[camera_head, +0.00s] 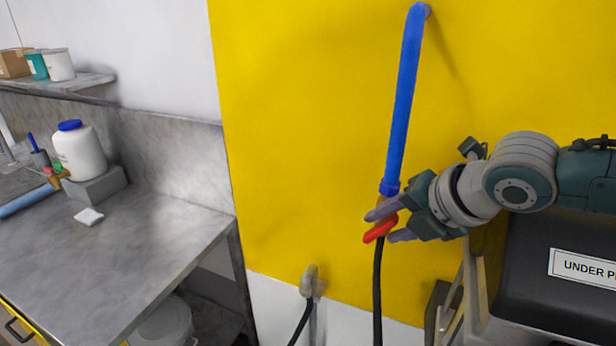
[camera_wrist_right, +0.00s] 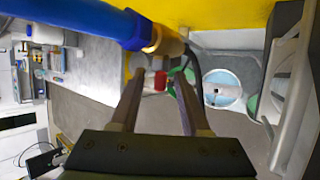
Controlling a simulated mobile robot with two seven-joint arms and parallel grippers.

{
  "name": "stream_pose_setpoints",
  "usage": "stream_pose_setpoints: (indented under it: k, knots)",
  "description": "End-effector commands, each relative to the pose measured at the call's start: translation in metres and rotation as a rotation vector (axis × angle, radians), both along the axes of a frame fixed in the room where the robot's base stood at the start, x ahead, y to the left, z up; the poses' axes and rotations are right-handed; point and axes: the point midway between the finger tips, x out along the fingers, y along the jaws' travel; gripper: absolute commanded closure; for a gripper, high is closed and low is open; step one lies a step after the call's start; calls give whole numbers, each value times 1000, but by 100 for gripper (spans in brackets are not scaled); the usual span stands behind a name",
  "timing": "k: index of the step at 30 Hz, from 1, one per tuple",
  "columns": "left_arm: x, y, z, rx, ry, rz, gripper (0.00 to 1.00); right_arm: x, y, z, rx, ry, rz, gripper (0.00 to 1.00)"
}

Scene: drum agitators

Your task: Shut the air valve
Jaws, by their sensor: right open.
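The air valve has a brass body (camera_wrist_right: 172,45) at the lower end of a blue pipe (camera_head: 403,100) that runs down the yellow wall. Its red handle (camera_head: 381,229) slants to the lower left across the line of the pipe and hose. My right gripper (camera_head: 382,226) comes in from the right, with its open fingers on either side of the red handle. In the right wrist view the handle (camera_wrist_right: 160,80) shows between the fingertips; I cannot tell whether they touch it. The fingers hide part of the valve body in the head view. My left gripper is out of view.
A black hose (camera_head: 377,290) hangs below the valve. A grey pipe fitting (camera_head: 310,278) with another hose is lower left. A dark box with a label (camera_head: 583,268) stands under my right arm. A steel bench (camera_head: 150,245) with a white bottle (camera_head: 80,152) is at left.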

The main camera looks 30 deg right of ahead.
Motion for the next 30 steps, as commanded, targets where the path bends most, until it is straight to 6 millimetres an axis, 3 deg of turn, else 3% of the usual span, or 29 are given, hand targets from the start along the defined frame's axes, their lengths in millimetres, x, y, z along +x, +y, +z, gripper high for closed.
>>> stream_pose_setpoints:
  k: [15, 30]
  knots:
    - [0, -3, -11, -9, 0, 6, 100, -50, -5, 56, -5, 0, 2, 54]
    - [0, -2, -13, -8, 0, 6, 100, -58, -5, 66, -1, 1, 0, 54]
